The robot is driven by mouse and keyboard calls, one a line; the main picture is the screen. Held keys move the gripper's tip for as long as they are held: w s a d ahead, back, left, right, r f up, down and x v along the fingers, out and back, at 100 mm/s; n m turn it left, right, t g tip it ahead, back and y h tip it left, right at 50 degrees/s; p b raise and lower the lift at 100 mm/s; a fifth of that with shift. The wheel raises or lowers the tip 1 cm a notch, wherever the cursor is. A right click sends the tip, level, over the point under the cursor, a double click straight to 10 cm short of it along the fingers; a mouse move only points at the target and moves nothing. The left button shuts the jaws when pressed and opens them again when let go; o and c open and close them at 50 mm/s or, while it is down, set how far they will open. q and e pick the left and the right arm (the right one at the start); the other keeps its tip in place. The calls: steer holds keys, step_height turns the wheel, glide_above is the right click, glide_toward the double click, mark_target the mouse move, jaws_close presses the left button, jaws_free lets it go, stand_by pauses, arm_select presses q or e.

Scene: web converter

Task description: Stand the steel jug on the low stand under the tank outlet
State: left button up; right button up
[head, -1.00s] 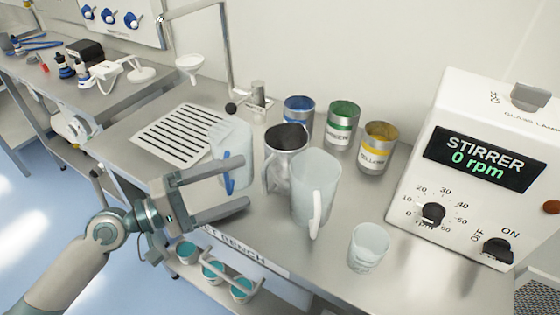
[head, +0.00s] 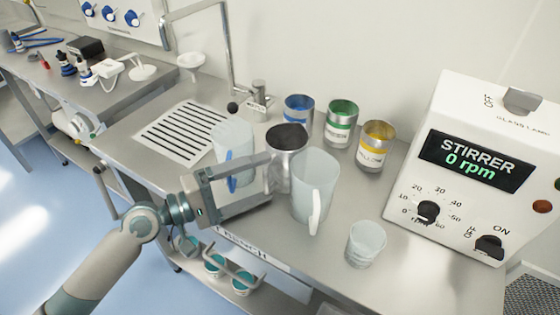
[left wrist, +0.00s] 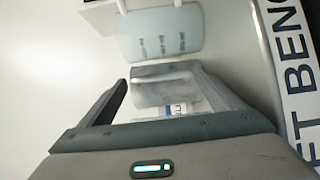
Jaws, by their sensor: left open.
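The steel jug (head: 288,139) stands upright on the bench between two translucent plastic jugs. The front plastic jug and my gripper hide part of it in the head view. My left gripper (head: 269,179) is open at the steel jug's left side, its fingertips close to the jug's wall. In the left wrist view the steel jug (left wrist: 165,88) lies ahead between the two fingers; contact cannot be told. I cannot make out the low stand or the tank outlet for sure. My right gripper is not in view.
A blue-handled jug (head: 232,140) stands close behind the left gripper; a white-handled jug (head: 316,180) is at its right. A beaker (head: 365,245), several paint tins (head: 340,125) and the stirrer (head: 465,170) stand further right. A slotted drain plate (head: 180,134) lies left.

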arm_select(q)
steer(key=shift+d, duration=0.15)
steer(key=shift+c, duration=0.6)
steer(key=shift+r, duration=0.1)
steer(key=c, duration=1.3)
steer(key=shift+r, duration=0.1)
